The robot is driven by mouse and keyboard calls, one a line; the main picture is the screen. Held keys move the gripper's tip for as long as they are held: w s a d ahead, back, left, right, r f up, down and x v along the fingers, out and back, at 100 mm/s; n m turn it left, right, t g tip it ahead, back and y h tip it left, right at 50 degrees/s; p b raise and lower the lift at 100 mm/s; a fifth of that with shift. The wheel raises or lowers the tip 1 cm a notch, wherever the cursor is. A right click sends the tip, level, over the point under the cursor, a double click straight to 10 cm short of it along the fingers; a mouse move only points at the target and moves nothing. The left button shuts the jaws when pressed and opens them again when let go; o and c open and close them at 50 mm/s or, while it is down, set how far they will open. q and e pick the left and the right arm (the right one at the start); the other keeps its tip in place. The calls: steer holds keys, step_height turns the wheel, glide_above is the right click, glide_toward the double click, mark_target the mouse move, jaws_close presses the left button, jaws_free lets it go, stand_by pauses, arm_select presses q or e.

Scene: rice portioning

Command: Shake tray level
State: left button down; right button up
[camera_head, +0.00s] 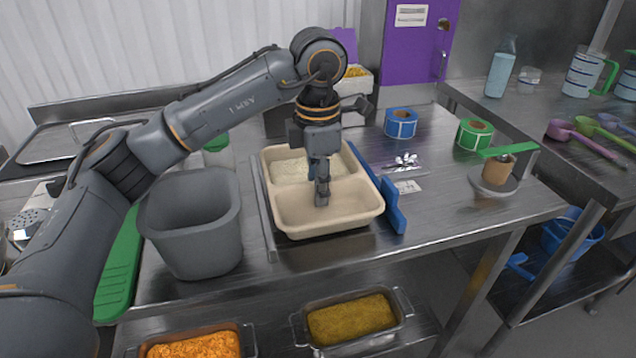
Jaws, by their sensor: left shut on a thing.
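The beige tray (374,208) sits on the steel table, with two compartments. The far compartment holds white rice (290,170), which looks fairly spread out; the near compartment looks empty. My left gripper (321,190) points down over the middle of the tray and is shut on it at the divider between the compartments. The gripper and wrist hide part of the divider and some of the rice. My right gripper is not in view.
A grey bin (195,225) stands left of the tray. A blue piece (392,207) stands close along the tray's right side. Food pans (350,318) sit below the front edge.

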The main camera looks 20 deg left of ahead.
arm_select(q)
steer(key=shift+s+d+f, duration=0.1)
steer(key=shift+f, duration=0.35)
steer(key=shift+s+d+f, duration=0.1)
steer(key=shift+f, duration=0.35)
steer(key=c, duration=1.1)
jaws_free()
steer(key=shift+o, duration=0.3)
steer(key=shift+w+d+f, duration=0.15)
steer(key=shift+w, duration=0.2)
steer(key=shift+w+r, duration=0.1)
steer(key=shift+r, duration=4.4)
